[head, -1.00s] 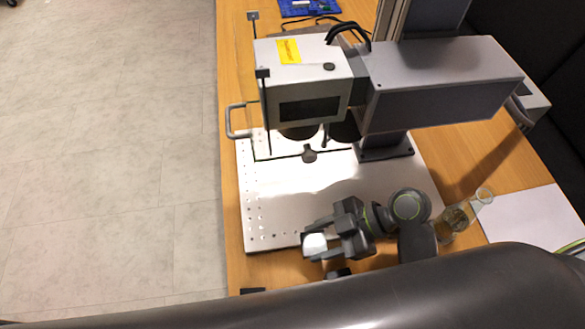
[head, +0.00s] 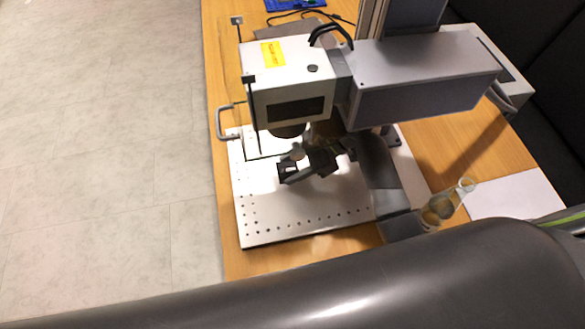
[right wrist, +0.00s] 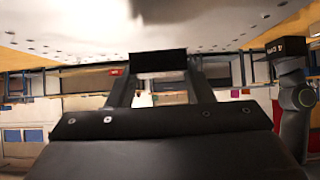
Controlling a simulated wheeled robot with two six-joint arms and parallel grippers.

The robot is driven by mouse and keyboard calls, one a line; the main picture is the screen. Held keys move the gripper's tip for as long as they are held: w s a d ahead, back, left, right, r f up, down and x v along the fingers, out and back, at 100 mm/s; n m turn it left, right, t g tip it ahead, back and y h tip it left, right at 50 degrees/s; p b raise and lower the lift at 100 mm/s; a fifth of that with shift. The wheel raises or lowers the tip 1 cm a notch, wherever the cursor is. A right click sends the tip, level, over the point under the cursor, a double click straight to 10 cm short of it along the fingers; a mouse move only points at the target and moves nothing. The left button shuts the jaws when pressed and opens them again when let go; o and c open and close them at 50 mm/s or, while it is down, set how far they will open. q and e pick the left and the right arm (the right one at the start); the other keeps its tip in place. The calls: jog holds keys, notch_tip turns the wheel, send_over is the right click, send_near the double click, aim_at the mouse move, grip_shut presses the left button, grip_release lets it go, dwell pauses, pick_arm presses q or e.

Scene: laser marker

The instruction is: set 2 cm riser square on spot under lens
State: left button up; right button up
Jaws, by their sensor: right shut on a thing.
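My right gripper (head: 290,169) is over the perforated metal plate (head: 300,222), in front of and below the dark lens (head: 287,130) of the marking head. It is shut on a dark block, the riser (right wrist: 158,62), which shows between the two fingers in the right wrist view. In the head view the riser is hard to tell from the dark fingertips. I cannot tell whether it touches the plate. A small round grey piece (head: 297,153) shows just behind the fingertips. No marked spot can be made out. My left gripper is not in view.
The white marking head (head: 290,80) hangs close above my right gripper. A thin upright rod (head: 256,120) and a handle (head: 223,122) stand at the left. The plate's front left is clear.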

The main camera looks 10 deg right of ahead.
aim_at(292, 172)
jog(key=shift+w, duration=0.25)
jog(key=shift+f, duration=0.25)
notch_tip(292, 172, down, 3)
jog(key=shift+r+p, duration=0.15)
jog(key=shift+p, duration=0.15)
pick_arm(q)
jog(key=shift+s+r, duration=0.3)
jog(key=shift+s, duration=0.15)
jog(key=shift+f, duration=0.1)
pick_arm(e)
jog(key=shift+f, duration=0.25)
jog(key=o, duration=1.1)
jog(key=shift+c, duration=0.2)
